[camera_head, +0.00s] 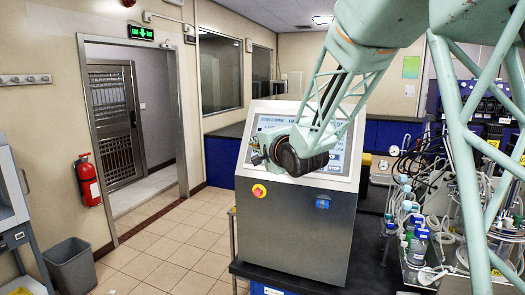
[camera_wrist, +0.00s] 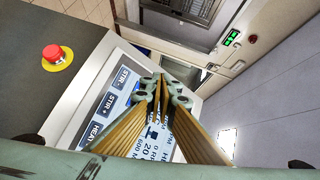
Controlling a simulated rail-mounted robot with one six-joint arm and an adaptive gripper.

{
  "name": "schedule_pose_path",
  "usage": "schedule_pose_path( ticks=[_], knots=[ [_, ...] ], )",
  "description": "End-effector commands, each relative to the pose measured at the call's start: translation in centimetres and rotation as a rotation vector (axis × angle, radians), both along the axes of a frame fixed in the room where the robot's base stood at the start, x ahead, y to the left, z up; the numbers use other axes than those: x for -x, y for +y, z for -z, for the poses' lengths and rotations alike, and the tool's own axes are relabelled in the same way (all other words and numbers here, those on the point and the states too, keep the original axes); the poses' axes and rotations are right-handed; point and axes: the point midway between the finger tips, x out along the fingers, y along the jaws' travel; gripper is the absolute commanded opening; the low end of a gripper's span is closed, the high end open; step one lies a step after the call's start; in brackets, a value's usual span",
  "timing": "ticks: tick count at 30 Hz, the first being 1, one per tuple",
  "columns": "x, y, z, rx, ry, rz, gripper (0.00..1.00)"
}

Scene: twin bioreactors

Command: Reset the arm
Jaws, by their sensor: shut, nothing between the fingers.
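My arm (camera_head: 340,90) reaches in from the top right of the head view. Its pale green links run down to a dark wrist joint in front of the steel control console (camera_head: 292,228). My gripper (camera_head: 257,157) is partly hidden by the wrist and points away at the console's screen side. In the wrist view my gripper (camera_wrist: 163,85) is shut and empty, its golden fingers meeting over the console's touch screen (camera_wrist: 122,105). The screen, showing STIR and HEAT buttons, is partly covered by the fingers. I cannot tell whether the fingertips touch it.
A red stop button (camera_head: 259,190) with a yellow ring is on the console front; it also shows in the wrist view (camera_wrist: 53,54). Tubing and bottles (camera_head: 418,235) crowd the right. A bin (camera_head: 71,267), an extinguisher (camera_head: 87,180) and an open doorway are left. The tiled floor between is clear.

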Motion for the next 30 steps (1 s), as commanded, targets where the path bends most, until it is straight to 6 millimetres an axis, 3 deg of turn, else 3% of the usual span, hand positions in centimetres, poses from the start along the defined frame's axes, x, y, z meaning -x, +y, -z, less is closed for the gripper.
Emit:
schedule_pose_path(
  ticks=[8,14,20,30],
  knots=[
    [0.1,-0.1,0.0,0.005,0.000,0.002,0.00],
    [1.1,-1.6,-0.1,0.057,0.010,0.016,0.00],
    [3.3,-4.5,-0.1,0.161,0.033,0.041,0.00],
    [8.8,-10.1,0.5,0.372,0.100,0.067,0.00]
  ],
)
